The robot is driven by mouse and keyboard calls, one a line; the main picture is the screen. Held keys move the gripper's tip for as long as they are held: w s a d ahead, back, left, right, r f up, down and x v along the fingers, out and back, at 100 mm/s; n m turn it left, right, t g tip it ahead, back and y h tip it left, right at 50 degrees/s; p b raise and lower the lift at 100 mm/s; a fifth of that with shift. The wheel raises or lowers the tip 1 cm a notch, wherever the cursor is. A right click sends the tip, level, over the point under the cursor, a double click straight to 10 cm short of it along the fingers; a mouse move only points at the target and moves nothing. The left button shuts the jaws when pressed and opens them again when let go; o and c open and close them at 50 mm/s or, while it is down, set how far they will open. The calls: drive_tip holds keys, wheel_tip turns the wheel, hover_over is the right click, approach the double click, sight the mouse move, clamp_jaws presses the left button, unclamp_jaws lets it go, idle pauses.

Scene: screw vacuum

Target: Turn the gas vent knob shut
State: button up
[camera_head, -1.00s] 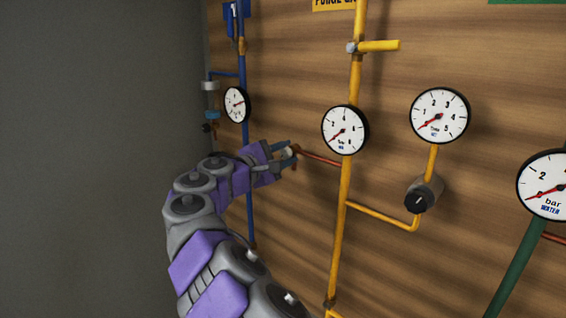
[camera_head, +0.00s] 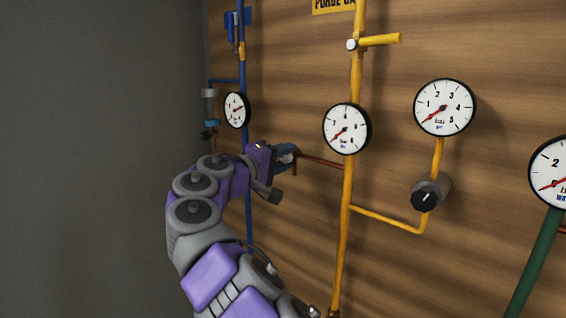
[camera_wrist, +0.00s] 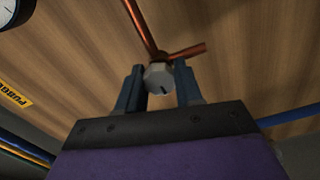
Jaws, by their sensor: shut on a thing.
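A small grey faceted knob (camera_wrist: 159,78) with a dark mark on its face sits on copper piping in the wrist view. My gripper (camera_wrist: 158,66) has one blue-grey finger on each side of this knob and is shut on it. In the head view my gripper (camera_head: 287,155) is at the left end of the thin copper pipe (camera_head: 322,161), between the blue and yellow pipes. There the fingers and wrist hide the knob. No label shows beside the knob.
A blue pipe (camera_head: 242,65) with a gauge (camera_head: 237,110) runs behind my arm. A yellow pipe (camera_head: 342,245) with a gauge (camera_head: 347,128) stands to the right. A branch carries a black-faced knob (camera_head: 426,198) and another gauge (camera_head: 444,107). The wooden wall is close.

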drive_tip(key=shift+m, duration=0.3)
idle(0.4)
drive_tip(key=o, duration=0.7)
drive_tip(key=shift+w+f, duration=0.1)
drive_tip(key=o, duration=0.3)
drive_tip(key=shift+w, duration=0.25)
drive_tip(key=shift+s, duration=0.25)
drive_tip(key=shift+a, duration=0.15)
drive_tip(key=v, duration=1.7)
drive_tip(key=shift+s+a, duration=0.1)
drive_tip(key=shift+a, duration=0.05)
